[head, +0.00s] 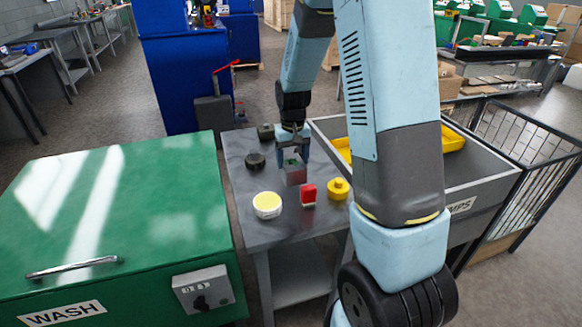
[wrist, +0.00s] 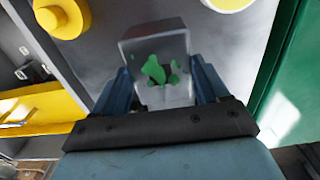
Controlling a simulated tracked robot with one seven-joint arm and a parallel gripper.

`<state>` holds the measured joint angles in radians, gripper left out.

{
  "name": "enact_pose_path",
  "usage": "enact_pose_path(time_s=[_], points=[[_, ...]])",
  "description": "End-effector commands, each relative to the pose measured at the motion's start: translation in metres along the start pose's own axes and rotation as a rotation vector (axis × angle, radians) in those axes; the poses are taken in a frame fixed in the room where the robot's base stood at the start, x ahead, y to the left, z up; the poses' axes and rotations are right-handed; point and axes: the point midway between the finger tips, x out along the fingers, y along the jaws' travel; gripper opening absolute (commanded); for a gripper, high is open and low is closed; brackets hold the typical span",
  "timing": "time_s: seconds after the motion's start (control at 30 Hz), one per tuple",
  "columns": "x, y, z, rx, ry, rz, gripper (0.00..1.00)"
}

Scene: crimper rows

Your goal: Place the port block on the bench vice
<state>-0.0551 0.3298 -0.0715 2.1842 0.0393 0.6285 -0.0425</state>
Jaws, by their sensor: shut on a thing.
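The grey port block (wrist: 157,62) with green marks on its face is between the two fingers of my gripper (wrist: 160,85) in the wrist view. The gripper is shut on the block. I cannot tell whether the block touches the tabletop. I cannot make out a bench vice in either view.
A green wash cabinet (head: 110,220) stands left, a grey bin (head: 480,176) right.

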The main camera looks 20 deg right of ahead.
Motion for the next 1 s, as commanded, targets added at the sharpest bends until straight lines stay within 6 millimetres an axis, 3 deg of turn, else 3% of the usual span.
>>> enact_pose_path(time_s=[0.4, 0.77, 0.8, 1.0], points=[[0.035, -0.002, -0.005, 0.000, 0.000, 0.000, 0.00], [0.037, -0.003, -0.005, -0.001, 0.000, 0.000, 0.00], [0.038, -0.003, -0.004, -0.001, -0.001, 0.000, 0.76], [0.038, -0.004, -0.004, -0.002, -0.001, 0.000, 0.95]])
